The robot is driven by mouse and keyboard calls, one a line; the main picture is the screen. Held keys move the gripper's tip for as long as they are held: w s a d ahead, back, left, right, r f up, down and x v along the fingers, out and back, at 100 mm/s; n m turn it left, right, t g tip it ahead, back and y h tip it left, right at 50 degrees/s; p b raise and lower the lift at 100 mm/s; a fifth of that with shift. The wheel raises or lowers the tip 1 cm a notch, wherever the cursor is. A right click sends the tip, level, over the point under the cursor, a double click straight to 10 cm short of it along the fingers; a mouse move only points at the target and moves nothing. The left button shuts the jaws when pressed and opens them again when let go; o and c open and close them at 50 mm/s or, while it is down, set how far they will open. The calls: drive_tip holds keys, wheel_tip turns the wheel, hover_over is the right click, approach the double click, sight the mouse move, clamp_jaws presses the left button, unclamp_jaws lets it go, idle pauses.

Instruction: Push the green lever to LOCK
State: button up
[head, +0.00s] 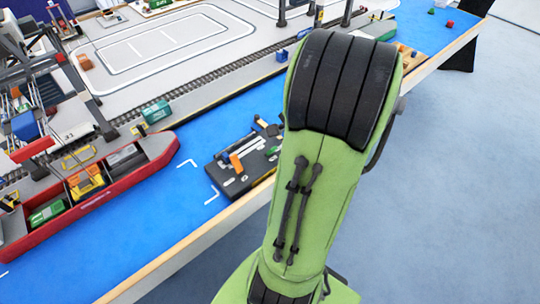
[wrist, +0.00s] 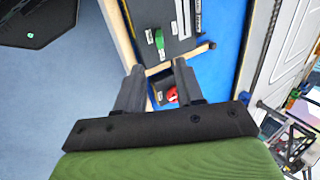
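The green lever (wrist: 159,39) shows in the wrist view on a dark panel (wrist: 182,22) with small white labels, too small to read. My gripper (wrist: 159,68) is open, its two dark fingers apart with nothing clasped between them. The lever lies beyond the fingertips, apart from them in the picture. In the head view a dark board (head: 232,181) with orange and white parts sits on the blue surface; I cannot make out the lever there. My green arm covers the area to its right and hides my gripper.
A small dark box with a red thing (wrist: 171,95) inside shows between my fingers, beside a wooden strip (wrist: 160,68). A red ship (head: 95,200) with cargo lies left on the blue surface (head: 130,245). Crane frames stand further left. Open floor (head: 460,190) lies right.

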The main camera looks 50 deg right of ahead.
sight(274, 149)
drive_tip(key=b+x, duration=0.3)
drive_tip(key=x, duration=0.9)
drive_tip(key=shift+a+b, duration=0.1)
drive_tip(key=shift+b, duration=0.25)
clamp_jaws()
